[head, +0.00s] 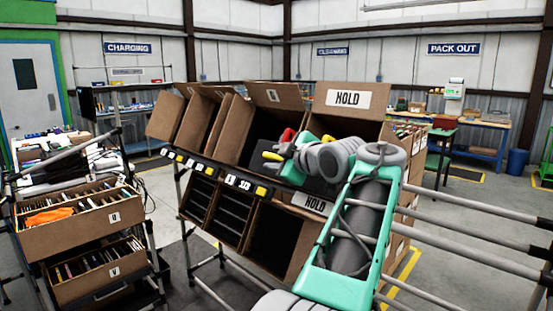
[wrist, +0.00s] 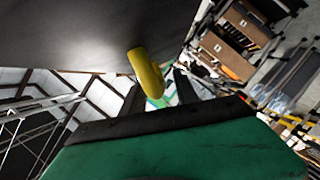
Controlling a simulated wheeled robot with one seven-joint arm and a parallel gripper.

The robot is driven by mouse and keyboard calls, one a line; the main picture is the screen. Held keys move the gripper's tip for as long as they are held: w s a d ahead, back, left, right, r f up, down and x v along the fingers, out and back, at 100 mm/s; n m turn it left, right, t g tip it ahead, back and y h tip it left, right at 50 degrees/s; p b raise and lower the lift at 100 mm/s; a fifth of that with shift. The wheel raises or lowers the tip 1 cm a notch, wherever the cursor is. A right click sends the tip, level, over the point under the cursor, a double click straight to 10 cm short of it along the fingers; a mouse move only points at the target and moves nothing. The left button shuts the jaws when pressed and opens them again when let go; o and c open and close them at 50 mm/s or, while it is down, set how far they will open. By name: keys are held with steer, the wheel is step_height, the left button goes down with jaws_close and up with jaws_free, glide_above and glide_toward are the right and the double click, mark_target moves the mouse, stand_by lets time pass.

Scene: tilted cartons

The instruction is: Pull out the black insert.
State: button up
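My gripper (head: 290,152) is at the mouth of the tilted cartons on the top of the rack, close to the carton marked HOLD. In the wrist view my gripper (wrist: 158,88) shows two dark fingers standing apart. A yellow rounded piece (wrist: 146,70) appears just above the gap between them; I cannot tell whether it touches them. A broad dark surface (wrist: 70,35), probably the black insert, fills the top of that view. In the head view a dark panel (head: 318,186) shows beneath my gripper, partly hidden by my arm. Yellow (head: 271,156) and red (head: 287,136) pieces show beside my gripper.
The HOLD carton (head: 346,98) has its flap raised. More open cartons (head: 232,125) stand to its left, with lower bins (head: 233,208) beneath. A cart with file boxes (head: 75,218) stands at left. Workbenches (head: 480,138) line the back. My arm hides the right of the rack.

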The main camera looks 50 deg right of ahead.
mark_target(309, 177)
steer(key=shift+s, duration=0.1)
steer(key=v, duration=0.7)
steer(key=shift+s+b, duration=0.3)
steer(key=shift+a+r, duration=0.1)
